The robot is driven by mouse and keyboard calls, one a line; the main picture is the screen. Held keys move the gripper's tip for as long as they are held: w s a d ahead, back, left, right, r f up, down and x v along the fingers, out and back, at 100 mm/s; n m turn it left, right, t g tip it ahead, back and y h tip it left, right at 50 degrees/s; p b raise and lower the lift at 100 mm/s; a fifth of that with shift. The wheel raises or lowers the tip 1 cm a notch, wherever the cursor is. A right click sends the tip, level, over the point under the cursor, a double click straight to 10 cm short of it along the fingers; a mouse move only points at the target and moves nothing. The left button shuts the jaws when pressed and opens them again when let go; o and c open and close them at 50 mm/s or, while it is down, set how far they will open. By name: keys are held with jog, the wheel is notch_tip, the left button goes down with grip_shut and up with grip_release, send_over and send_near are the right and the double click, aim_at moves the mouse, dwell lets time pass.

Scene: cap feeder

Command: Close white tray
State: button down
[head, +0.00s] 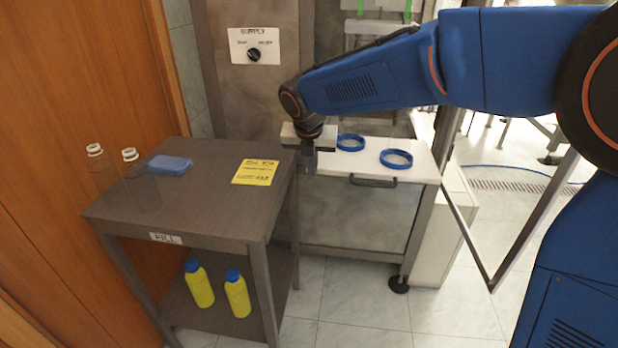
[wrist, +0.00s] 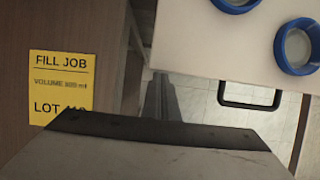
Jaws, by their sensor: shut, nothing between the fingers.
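The white tray (head: 425,172) juts out from the machine in the head view and carries two blue rings. A dark bar handle (head: 372,181) is on its front edge. In the wrist view the white tray (wrist: 190,45) fills the upper right, with its handle (wrist: 249,98) below its edge over the floor. My gripper (head: 308,170) is shut and empty, pointing down by the tray's left front corner, left of the handle. It is apart from the handle; whether it touches the tray's edge I cannot tell.
A dark side table (head: 215,205) stands to the left, close to my gripper, with a yellow card (head: 256,172), a blue block (head: 169,165) and two clear bottles. Yellow bottles (head: 237,292) stand on its lower shelf. Tiled floor (head: 350,322) is clear in front of the tray.

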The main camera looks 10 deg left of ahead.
jog(key=w, duration=1.3)
jog(key=shift+w+d, duration=0.1)
jog(key=shift+d, duration=0.15)
